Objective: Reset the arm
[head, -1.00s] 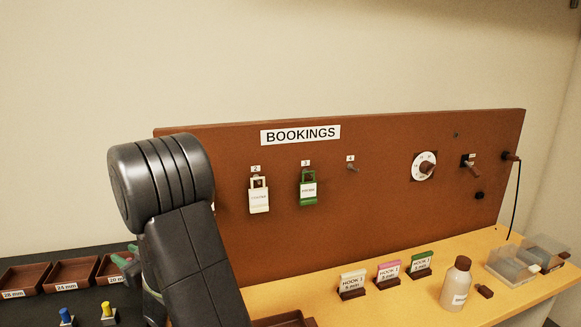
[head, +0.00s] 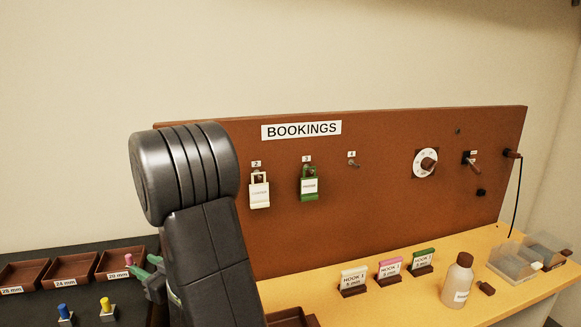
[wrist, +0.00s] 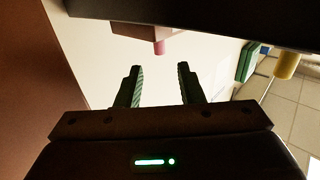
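My arm stands large in the left middle of the head view, in front of the board. My gripper (wrist: 159,72) shows in the wrist view with its two green fingers apart and nothing between them. In the head view the green fingers (head: 150,274) show partly behind my arm, near the 20 mm tray (head: 112,264). A pink-topped piece (head: 128,260) stands at that tray. It also shows just beyond the fingertips in the wrist view (wrist: 160,47), apart from them.
Blue (head: 64,311) and yellow (head: 106,308) pieces stand at the front left. The brown BOOKINGS board (head: 390,200) bears a white tag (head: 259,192) and a green tag (head: 309,188). A bottle (head: 458,281) and clear boxes (head: 520,263) stand on the yellow bench at the right.

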